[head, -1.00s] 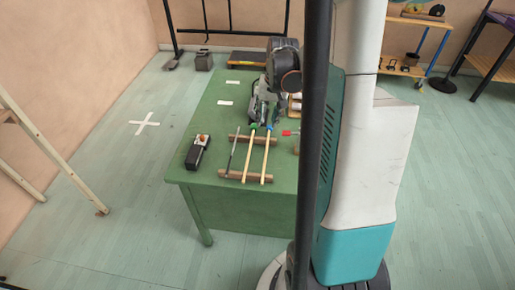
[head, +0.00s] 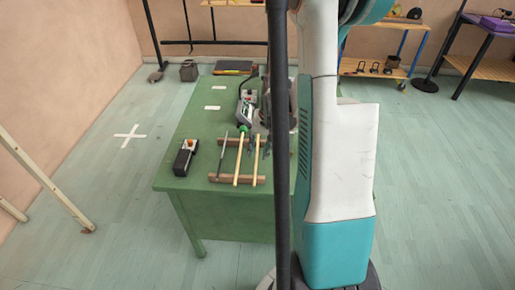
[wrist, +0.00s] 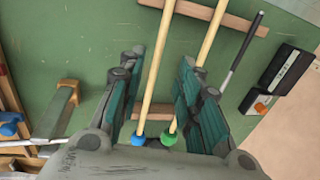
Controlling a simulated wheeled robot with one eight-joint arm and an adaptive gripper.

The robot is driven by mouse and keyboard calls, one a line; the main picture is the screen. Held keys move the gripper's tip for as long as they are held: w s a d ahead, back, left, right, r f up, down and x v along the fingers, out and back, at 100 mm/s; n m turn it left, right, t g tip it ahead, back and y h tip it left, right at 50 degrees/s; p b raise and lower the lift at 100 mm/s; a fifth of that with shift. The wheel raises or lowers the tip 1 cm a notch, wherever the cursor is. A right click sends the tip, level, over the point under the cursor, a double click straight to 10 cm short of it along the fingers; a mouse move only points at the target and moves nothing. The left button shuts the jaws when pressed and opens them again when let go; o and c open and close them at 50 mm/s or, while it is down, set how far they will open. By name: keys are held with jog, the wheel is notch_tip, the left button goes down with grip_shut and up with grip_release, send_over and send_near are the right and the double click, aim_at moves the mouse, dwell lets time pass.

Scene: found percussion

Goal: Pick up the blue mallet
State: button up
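The blue mallet has a pale wooden stick (wrist: 157,65) and a blue head (wrist: 138,139). It lies across brown rests on the green table (head: 190,123). In the wrist view, its stick runs between the spread fingers of my gripper (wrist: 162,72), which is open and empty. In the head view, the blue mallet's stick (head: 256,165) shows, but its head is hidden behind my gripper and arm. The green mallet (wrist: 168,143) lies beside it, partly covered by the right finger. Its green head also shows in the head view (head: 243,129).
A thin dark stick (head: 222,155) with a pale end lies left of the mallets on the rests (head: 216,178). A black box with an orange button (head: 185,157) lies near the table's left edge. Bare tabletop lies beyond it.

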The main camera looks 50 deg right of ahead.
aim_at(256, 162)
jog(key=f+b, duration=0.1)
jog(key=f, duration=0.1)
jog(key=a+f+b, duration=0.1)
jog(key=f, duration=0.2)
jog(key=shift+b, duration=0.3)
jog(key=shift+s, duration=0.1)
grip_shut()
